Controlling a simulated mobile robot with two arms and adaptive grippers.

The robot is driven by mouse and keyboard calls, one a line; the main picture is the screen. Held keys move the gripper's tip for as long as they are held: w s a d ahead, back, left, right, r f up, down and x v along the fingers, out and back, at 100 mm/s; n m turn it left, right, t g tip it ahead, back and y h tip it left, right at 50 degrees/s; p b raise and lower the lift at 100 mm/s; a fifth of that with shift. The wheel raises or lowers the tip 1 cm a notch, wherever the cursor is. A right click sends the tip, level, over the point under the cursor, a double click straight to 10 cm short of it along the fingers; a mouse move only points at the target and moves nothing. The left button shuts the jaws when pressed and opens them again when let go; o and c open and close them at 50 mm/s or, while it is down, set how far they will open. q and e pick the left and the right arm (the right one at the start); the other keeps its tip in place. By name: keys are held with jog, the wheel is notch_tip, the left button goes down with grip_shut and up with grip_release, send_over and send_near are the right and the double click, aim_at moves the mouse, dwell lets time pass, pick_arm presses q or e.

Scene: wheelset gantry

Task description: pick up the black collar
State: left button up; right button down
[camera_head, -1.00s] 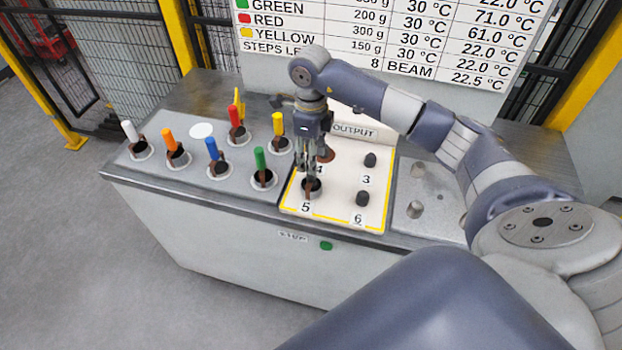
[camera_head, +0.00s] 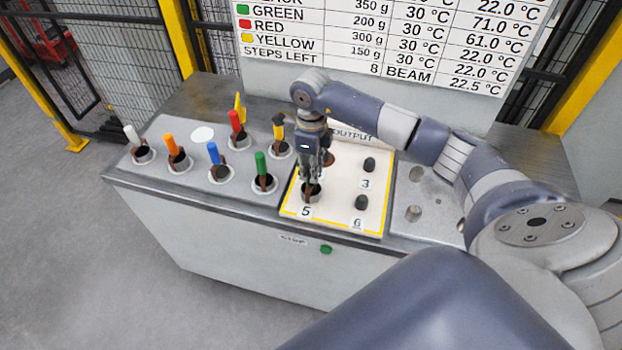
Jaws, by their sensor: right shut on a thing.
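My right gripper (camera_head: 311,182) points straight down over the spot marked 5 on the white output panel (camera_head: 338,208). Its fingers are shut on a dark collar (camera_head: 311,194), which I take for the black collar. The collar is small and partly hidden by the fingers; a brown part shows at it. It is at spot 5, and I cannot tell whether it is clear of the panel. My left gripper is not in view.
Several colored posts with dark cups stand on the grey bench left of the panel; the green post (camera_head: 261,165) and yellow post (camera_head: 279,130) are nearest my gripper. A data board (camera_head: 400,45) stands behind.

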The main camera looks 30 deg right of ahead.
jog(key=shift+w+r, duration=0.1)
jog(key=shift+r, duration=0.05)
jog(key=shift+r+b, duration=0.3)
jog(key=shift+r, duration=0.05)
notch_tip(320, 180, up, 9)
jog(key=b, duration=0.3)
jog(key=shift+r+p, duration=1.65)
jog(key=shift+r, duration=0.95)
